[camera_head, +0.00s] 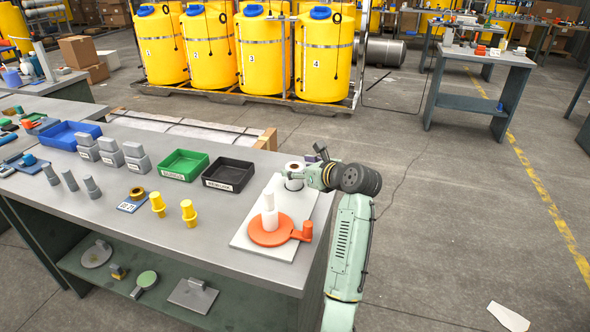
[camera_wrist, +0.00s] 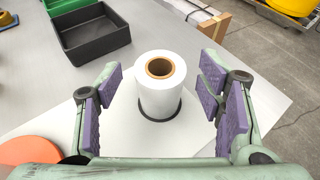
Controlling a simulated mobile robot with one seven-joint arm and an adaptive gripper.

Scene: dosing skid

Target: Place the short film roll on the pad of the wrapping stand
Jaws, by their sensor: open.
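The short film roll (camera_wrist: 160,98) is white with a brown core and stands upright on a dark round pad (camera_wrist: 176,117), whose rim shows around its base. The roll also shows in the head view (camera_head: 293,166), partly hidden by my gripper (camera_head: 297,174). The pad lies on the white board (camera_head: 246,241) of the wrapping stand. The stand's orange disc (camera_head: 262,237) carries a white stepped cylinder (camera_head: 269,212). In the wrist view my gripper (camera_wrist: 160,75) is open, with its purple-padded fingers on either side of the roll and visible gaps to it.
A black tray (camera_head: 229,175) and a green tray (camera_head: 184,165) sit to the left of the board. Two yellow pieces (camera_head: 189,213) and several grey pieces stand further left on the table (camera_head: 150,240). The table's right edge is close to the board.

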